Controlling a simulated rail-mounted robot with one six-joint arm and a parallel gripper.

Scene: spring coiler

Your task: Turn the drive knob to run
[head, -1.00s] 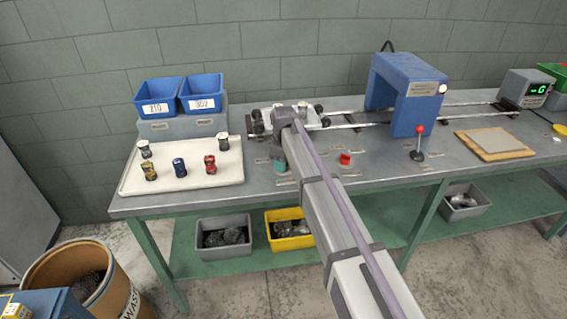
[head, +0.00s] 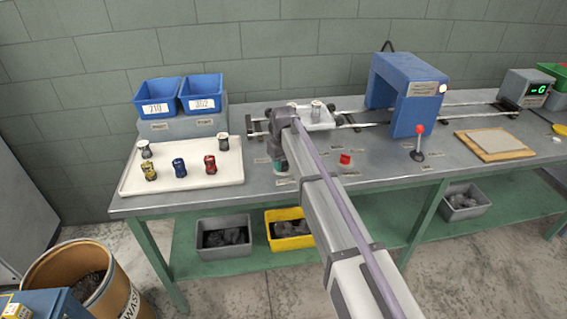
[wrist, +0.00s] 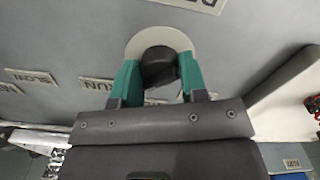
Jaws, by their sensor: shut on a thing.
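The drive knob (wrist: 158,66) is dark and sits on a pale round plate (wrist: 137,42) on the grey bench top. In the wrist view my gripper (wrist: 159,78) has its green fingers on both sides of the knob, shut on it. The "RUN" label (wrist: 97,83) lies left of the knob and appears upside down; a "SLOW" label (wrist: 30,77) is farther left. The fingers hide part of the knob, and I cannot tell which label it points at. In the head view my gripper (head: 279,163) is at the bench, and my arm hides the knob.
A white carriage (head: 318,120) sits on the rails behind my arm. A blue arch (head: 408,85) spans the rails at right. A red button (head: 345,159) and a red-topped lever (head: 418,145) stand right of my arm.

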